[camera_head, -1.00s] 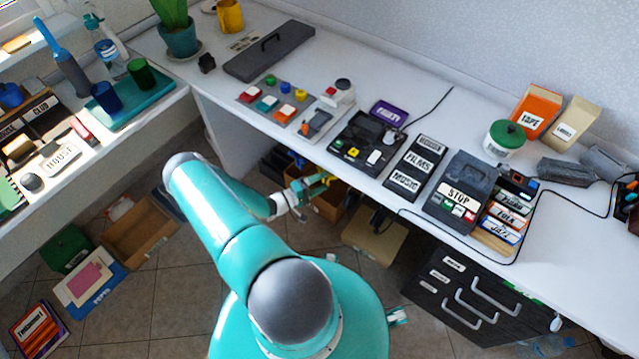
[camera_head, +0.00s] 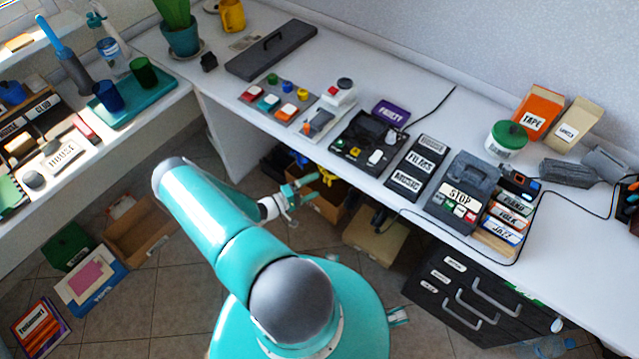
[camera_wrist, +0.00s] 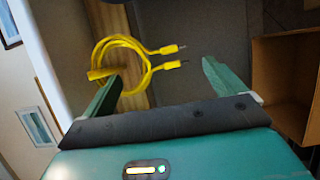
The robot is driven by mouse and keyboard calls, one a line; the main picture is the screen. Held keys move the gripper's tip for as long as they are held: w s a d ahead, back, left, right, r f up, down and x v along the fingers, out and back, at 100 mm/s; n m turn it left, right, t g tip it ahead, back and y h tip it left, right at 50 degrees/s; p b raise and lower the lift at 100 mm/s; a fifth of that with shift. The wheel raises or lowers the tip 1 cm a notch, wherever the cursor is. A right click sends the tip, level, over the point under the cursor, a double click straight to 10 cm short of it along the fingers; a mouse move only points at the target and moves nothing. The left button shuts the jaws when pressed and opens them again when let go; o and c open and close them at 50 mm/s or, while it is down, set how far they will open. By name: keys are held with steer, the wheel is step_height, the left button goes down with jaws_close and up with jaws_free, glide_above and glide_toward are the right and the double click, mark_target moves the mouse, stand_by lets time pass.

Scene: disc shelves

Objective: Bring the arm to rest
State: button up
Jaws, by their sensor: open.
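My gripper (camera_head: 307,190) is at the end of my teal arm, in front of the worktop's edge and lower than its surface. In the wrist view my gripper (camera_wrist: 165,90) has its two teal fingers spread wide apart, with nothing held between them. A coiled yellow cable (camera_wrist: 118,45) with two metal plugs lies beyond the fingertips in the wrist view, apart from them as far as I can tell. In the head view something yellow (camera_head: 327,176) shows just behind the fingers, at the boxes under the worktop.
A side shelf with a teal tray (camera_head: 150,92) stands left. Tiled floor lies between.

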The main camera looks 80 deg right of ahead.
steer(key=v, duration=1)
steer(key=shift+r, duration=0.1)
steer(key=w+a+r+t+y, duration=0.2)
steer(key=w+a+r, duration=0.35)
steer(key=r, duration=0.45)
steer(key=w+a+r+t+y, duration=0.3)
steer(key=w+a+r, duration=0.3)
steer(key=r, duration=0.4)
steer(key=w+a+r+t+y, duration=0.2)
steer(key=w+a+r, duration=0.2)
steer(key=w+r, duration=0.5)
steer(key=s+a+r+n+t+y, duration=0.2)
steer(key=s+a+r+n+t, duration=0.1)
steer(key=a+r, duration=0.5)
steer(key=s+a+r+n+t+y, duration=0.1)
steer(key=s+a+r+n+t, duration=0.2)
steer(key=a+r, duration=0.5)
steer(key=s+a+r+n+t+y, duration=0.2)
steer(key=s+a+r+t, duration=0.3)
steer(key=a+r, duration=0.3)
steer(key=shift+r+n+t+y, duration=0.3)
steer(key=shift+r+n, duration=0.3)
steer(key=shift+r, duration=0.35)
steer(key=shift+c, duration=0.2)
